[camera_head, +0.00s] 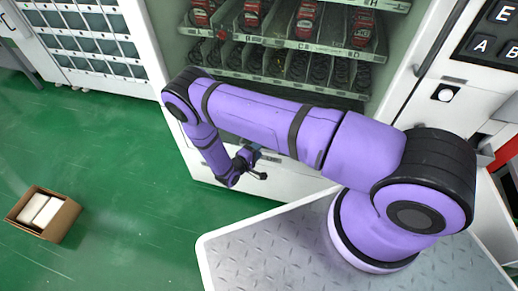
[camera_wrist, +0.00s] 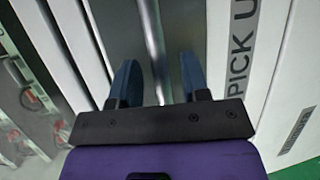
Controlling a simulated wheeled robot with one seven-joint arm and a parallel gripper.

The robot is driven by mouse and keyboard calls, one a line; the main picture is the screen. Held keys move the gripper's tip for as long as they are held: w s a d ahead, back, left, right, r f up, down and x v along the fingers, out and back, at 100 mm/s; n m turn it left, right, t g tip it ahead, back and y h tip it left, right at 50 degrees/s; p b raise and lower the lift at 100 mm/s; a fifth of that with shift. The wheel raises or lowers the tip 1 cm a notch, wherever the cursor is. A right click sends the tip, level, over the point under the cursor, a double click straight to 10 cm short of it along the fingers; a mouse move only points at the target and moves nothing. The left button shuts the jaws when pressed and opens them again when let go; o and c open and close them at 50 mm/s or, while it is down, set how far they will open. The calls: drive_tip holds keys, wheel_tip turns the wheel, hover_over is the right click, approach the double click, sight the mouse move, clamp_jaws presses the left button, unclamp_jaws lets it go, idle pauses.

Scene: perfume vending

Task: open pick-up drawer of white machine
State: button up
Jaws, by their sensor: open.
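The white machine (camera_head: 290,178) stands in front of me in the head view, with my purple arm across its lower front. My gripper (camera_head: 258,163) is low at the machine's front, below the shelves. In the wrist view my gripper (camera_wrist: 160,82) has its two blue-grey fingers apart, with nothing held between them. The pick-up drawer's grey metal front (camera_wrist: 128,38) lies ahead of the fingers, with a thin bright edge running between them. A "PICK UP" label (camera_wrist: 240,50) is right of the fingers. Whether the fingers touch the drawer cannot be told. My arm hides most of the drawer in the head view.
Shelves with red-and-black items (camera_head: 306,20) are above my arm. A keypad panel (camera_head: 490,40) is at the upper right. A cardboard box (camera_head: 62,222) with white contents stands on the green floor (camera_head: 130,150), which is otherwise open. Another white machine (camera_head: 85,40) is at the upper left.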

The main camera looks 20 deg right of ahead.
drive_tip(key=shift+x, duration=0.8)
clamp_jaws()
drive_tip(key=s+a, duration=0.7)
drive_tip(key=s, duration=0.3)
drive_tip(key=s+a, duration=0.8)
drive_tip(key=s, duration=0.2)
drive_tip(key=shift+s, duration=0.35)
unclamp_jaws()
